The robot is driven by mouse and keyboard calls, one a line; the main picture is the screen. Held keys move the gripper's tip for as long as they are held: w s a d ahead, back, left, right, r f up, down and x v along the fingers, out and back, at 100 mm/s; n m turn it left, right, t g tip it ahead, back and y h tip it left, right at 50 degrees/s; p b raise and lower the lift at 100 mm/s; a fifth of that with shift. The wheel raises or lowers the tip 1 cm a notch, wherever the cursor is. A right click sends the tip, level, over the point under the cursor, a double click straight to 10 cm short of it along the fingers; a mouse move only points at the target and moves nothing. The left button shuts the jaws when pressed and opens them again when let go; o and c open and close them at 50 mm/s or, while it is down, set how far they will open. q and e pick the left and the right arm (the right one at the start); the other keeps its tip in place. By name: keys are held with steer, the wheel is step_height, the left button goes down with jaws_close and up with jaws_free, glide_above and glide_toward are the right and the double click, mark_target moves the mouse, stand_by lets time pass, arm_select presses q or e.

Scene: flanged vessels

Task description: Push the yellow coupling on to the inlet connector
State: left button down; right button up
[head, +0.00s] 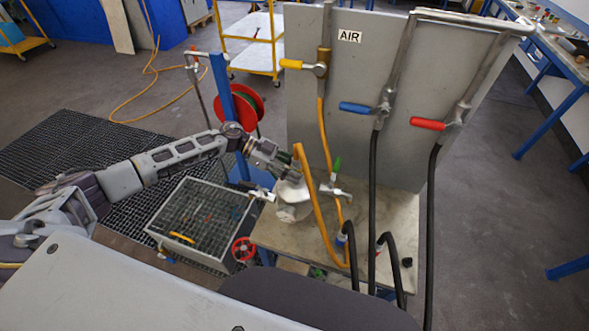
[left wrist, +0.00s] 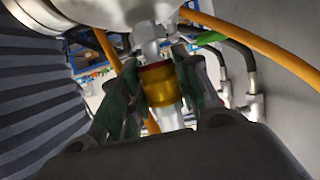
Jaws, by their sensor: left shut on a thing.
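My left gripper (head: 283,163) is above the bench beside the pale rounded vessel (head: 293,202). In the left wrist view, its fingers (left wrist: 158,68) are shut on the yellow coupling (left wrist: 158,84), which has a red band at its upper end. The metal inlet connector (left wrist: 149,48) is right above the coupling and in line with it, under the vessel body (left wrist: 115,10). The coupling's end looks close to or touching the connector; I cannot tell if it is seated. In the head view the gripper hides the coupling. My right gripper is not in view.
An orange hose (head: 311,195) loops beside the gripper. A grey panel (head: 350,80) with yellow, blue and red valve handles stands behind. Black hoses (head: 373,200) hang to the right. A grated tray (head: 200,222) and red handwheel (head: 243,249) are left of the bench (head: 390,220).

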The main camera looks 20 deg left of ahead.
arm_select(q)
steer(key=shift+f, duration=0.6)
steer(key=shift+f+b, duration=0.35)
steer(key=c, duration=0.9)
jaws_free()
steer(key=shift+c, duration=0.2)
steer(key=v, duration=1.2)
